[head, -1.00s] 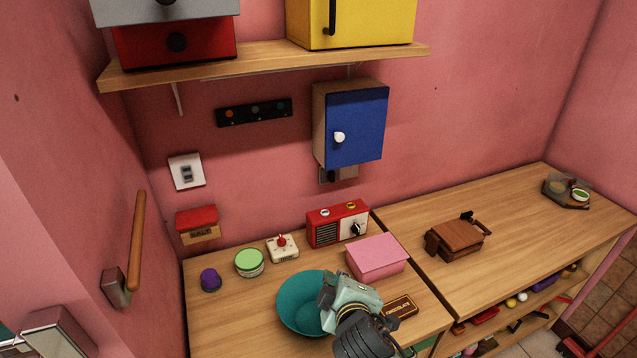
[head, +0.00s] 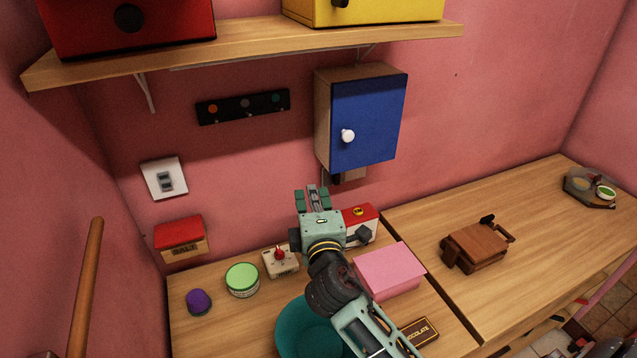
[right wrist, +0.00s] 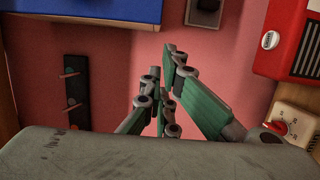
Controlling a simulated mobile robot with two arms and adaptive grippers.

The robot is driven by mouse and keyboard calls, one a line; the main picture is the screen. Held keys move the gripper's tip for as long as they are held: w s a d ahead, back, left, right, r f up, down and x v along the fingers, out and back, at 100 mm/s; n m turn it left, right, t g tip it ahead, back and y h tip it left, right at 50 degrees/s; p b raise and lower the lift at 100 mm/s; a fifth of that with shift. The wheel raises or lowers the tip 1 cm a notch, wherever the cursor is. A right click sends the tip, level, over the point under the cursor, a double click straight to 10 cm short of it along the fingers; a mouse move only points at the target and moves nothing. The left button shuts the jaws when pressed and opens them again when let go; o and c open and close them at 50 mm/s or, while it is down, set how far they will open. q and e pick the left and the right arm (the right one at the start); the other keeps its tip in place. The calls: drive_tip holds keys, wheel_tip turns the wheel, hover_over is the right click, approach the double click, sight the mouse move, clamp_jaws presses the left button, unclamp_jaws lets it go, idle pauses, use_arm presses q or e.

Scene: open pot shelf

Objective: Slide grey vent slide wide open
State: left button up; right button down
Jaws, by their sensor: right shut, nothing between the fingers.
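A small grey-brown plate with a dark block (head: 352,174), which seems to be the grey vent slide, sits on the wall just under the blue-doored cabinet. The cabinet hides its upper part, so I cannot tell how far it is open. In the right wrist view the plate (right wrist: 204,12) is cut by the top edge. My right gripper (head: 313,192) is shut and empty. It is raised in front of the wall, left of and a little below the plate, apart from it. Its shut fingers also show in the right wrist view (right wrist: 163,62). My left gripper is out of view.
The blue-doored cabinet (head: 365,118) juts out above the plate. A pink box (head: 390,270) and a teal bowl (head: 300,328) are on the counter. A dark peg rail (head: 243,106) hangs left.

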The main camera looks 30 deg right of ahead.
sight(336, 178)
drive_tip(key=shift+w+f+b, duration=0.6)
drive_tip(key=shift+f+b, duration=2.45)
drive_tip(key=shift+f, duration=0.35)
drive_tip(key=x, duration=0.3)
drive_tip(key=p+x, duration=0.1)
drive_tip(key=x, duration=0.2)
drive_tip(key=p+x, duration=0.1)
drive_tip(key=x, duration=0.2)
drive_tip(key=shift+w+d+r, duration=0.1)
drive_tip(key=shift+w+d, duration=0.2)
drive_tip(key=shift+d, duration=0.1)
drive_tip(key=d, duration=0.1)
drive_tip(key=d+p, duration=0.1)
drive_tip(key=d, duration=0.1)
drive_tip(key=shift+s+d, duration=0.15)
drive_tip(key=shift+s, duration=0.2)
drive_tip(key=shift+d, duration=0.25)
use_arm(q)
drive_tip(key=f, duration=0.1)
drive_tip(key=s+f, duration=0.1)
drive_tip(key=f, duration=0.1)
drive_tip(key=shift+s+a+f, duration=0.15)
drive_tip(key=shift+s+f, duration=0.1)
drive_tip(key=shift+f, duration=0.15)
use_arm(e)
drive_tip(key=shift+a, duration=0.1)
